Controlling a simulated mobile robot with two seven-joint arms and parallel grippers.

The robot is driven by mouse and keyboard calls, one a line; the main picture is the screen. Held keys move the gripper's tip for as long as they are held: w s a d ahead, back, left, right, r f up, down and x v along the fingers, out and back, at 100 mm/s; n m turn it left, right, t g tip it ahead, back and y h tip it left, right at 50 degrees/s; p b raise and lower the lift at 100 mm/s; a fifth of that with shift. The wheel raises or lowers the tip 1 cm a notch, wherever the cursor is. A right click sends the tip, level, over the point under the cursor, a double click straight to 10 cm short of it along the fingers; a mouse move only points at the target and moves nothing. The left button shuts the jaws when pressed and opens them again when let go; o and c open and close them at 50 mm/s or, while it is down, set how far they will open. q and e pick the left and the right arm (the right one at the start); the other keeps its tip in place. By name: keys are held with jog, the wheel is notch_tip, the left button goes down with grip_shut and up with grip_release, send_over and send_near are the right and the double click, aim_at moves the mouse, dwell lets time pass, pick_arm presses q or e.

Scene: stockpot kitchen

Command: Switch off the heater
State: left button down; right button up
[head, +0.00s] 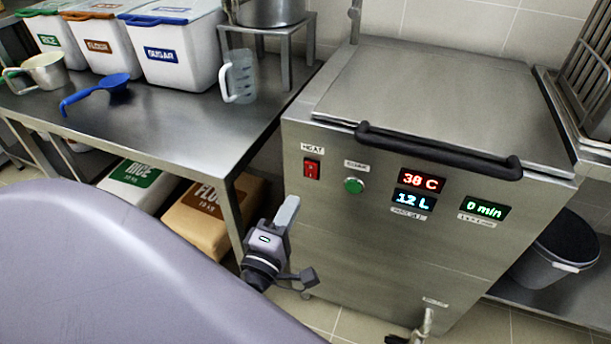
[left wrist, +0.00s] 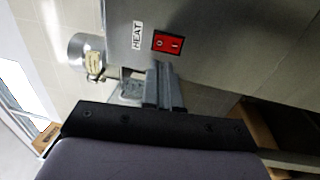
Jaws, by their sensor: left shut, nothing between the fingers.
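The heater is a steel box appliance (head: 400,230) with a closed lid and a black handle. A red rocker switch (head: 312,169) sits under the HEAT label on its front; the switch also shows in the left wrist view (left wrist: 167,42), with its 0 and I marks. My left gripper (head: 289,205) is shut and empty, in front of the panel and below and left of the switch in the head view. In the left wrist view its fingertips (left wrist: 160,68) point at the panel close to the switch; I cannot tell whether they touch. My right gripper is not in view.
A green button (head: 354,186) and displays reading 38 C (head: 421,181), 12 L (head: 413,201) and 0 min (head: 486,210) are right of the switch. A steel table (head: 160,130) with bins and a measuring jug (head: 238,77) stands left. A tap (head: 426,322) protrudes low.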

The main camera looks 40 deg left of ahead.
aim_at(311, 166)
pick_arm(q)
jog(key=x, duration=0.8)
jog(key=shift+w+p, duration=0.2)
jog(key=shift+p, duration=0.1)
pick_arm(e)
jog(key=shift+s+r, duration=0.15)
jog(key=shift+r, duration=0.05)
pick_arm(q)
jog(key=shift+r, duration=0.15)
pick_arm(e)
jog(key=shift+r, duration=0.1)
pick_arm(q)
jog(key=shift+w+a+r, duration=0.1)
jog(key=shift+w+r, duration=0.05)
jog(key=shift+w, duration=0.05)
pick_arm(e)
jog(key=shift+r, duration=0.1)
pick_arm(q)
jog(key=shift+s, duration=0.1)
